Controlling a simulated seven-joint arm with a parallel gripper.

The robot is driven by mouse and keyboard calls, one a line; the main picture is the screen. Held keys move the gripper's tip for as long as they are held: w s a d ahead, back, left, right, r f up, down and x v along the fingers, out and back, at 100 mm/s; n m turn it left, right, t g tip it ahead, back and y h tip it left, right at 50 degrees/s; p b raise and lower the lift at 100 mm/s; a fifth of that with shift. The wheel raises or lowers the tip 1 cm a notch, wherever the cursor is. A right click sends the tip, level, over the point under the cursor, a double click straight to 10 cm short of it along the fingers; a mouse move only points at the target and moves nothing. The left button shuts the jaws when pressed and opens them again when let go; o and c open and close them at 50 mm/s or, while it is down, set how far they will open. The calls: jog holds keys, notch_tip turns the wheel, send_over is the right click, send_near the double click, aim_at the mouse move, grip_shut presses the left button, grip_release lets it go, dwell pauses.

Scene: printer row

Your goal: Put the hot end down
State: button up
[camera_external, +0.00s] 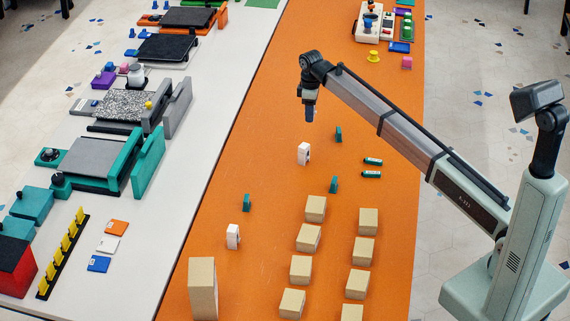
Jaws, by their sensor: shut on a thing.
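My gripper (309,101) hangs pointing down from the end of my arm, above the orange table (262,150). It is shut on a small dark piece, taken to be the hot end (310,115), which shows at the fingertips. The piece is too small to make out in detail. It is held in the air, apart from the things on the table. Below and near it stand a white block-like part (303,153) and a small teal part (338,134).
Teal cylinders (372,161) lie to the right. Several cardboard boxes (316,208) stand in front, with a taller one (203,288) at front left. Printers with dark and grey beds (100,157) line the white strip on the left. The orange surface left of my gripper is clear.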

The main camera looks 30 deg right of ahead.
aim_at(309, 142)
jog(key=shift+w+f, duration=0.1)
jog(key=shift+f, duration=4.9)
jog(key=shift+f, duration=0.15)
jog(key=o, duration=1.1)
notch_tip(309, 142, up, 12)
jog(key=shift+r, duration=0.2)
